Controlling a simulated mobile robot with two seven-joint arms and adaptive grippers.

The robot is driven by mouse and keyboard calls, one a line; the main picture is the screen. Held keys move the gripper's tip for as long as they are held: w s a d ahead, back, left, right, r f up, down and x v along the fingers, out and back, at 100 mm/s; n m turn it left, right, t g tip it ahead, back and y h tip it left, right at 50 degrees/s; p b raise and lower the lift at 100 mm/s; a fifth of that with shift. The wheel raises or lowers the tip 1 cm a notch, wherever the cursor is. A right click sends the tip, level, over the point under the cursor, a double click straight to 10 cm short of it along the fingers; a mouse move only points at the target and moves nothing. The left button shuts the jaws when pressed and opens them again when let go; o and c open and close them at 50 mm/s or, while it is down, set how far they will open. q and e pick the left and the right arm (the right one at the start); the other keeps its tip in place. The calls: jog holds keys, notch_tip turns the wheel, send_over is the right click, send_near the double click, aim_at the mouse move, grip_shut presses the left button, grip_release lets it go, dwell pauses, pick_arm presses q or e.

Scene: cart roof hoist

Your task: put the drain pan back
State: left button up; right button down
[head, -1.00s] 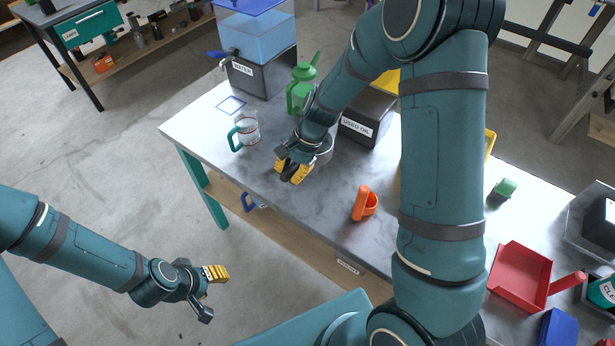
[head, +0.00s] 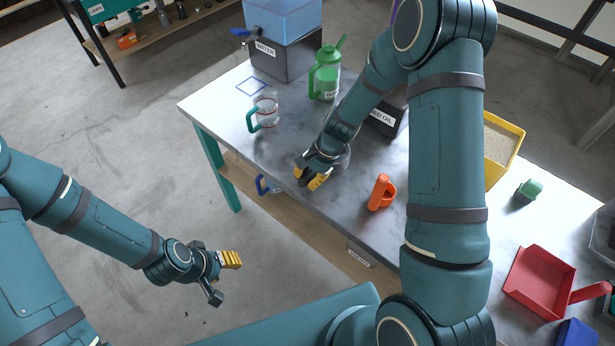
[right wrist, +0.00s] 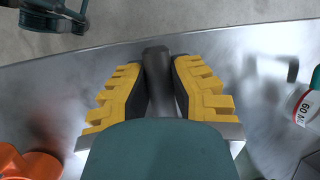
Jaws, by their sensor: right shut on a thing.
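My right gripper (head: 313,180) is low over the steel table near its front edge. It is shut on a dark grey handle (right wrist: 158,70), which shows between its yellow fingers in the right wrist view. A grey rounded piece (head: 343,158), seemingly the drain pan, shows just behind the gripper in the head view. The wrist and arm hide most of it, and I cannot tell whether it touches the table. My left gripper (head: 222,277) is open and empty, in front of the table over the floor.
A measuring jug (head: 267,112), green can (head: 326,75) and water container (head: 284,50) stand left and behind. A blue square outline (head: 251,86) marks the table. An orange holder (head: 381,193) is right of the gripper. The used oil box (head: 384,121) is partly hidden. A red dustpan (head: 540,280) lies right.

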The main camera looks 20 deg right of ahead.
jog(key=shift+f, duration=0.1)
jog(key=c, duration=1)
grip_release()
jog(key=shift+d+r, duration=0.15)
jog(key=shift+r, duration=0.35)
jog(key=p+v, duration=0.2)
jog(key=v, duration=0.9)
